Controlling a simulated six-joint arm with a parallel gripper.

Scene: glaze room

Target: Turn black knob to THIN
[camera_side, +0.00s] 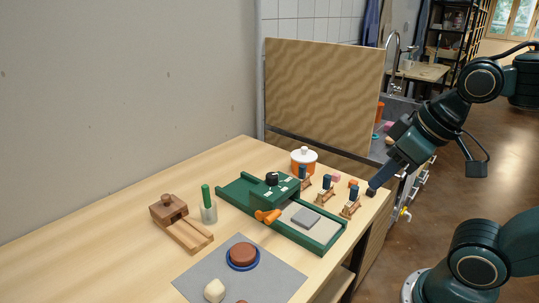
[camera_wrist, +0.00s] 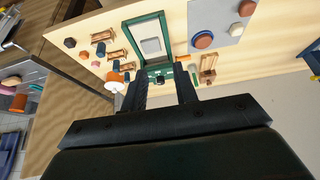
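The black knob (camera_side: 272,178) sits on top of the raised green housing (camera_side: 262,192) of a green-framed device on the table. Small white labels lie beside the knob, too small to read. In the wrist view the knob (camera_wrist: 160,80) shows between my fingers, some way beyond them. My gripper (camera_side: 378,183) is at the right edge of the table in the side view, well to the right of the knob and not touching it. In the wrist view the two fingers of my gripper (camera_wrist: 161,76) are apart with nothing between them.
An orange pot with a white lid (camera_side: 304,160) stands behind the device. Wooden stands with dark blue pieces (camera_side: 326,188) line its right side. An orange handle (camera_side: 267,216) sticks out in front. A glass with a green stick (camera_side: 208,206) and a wooden block (camera_side: 169,209) stand left.

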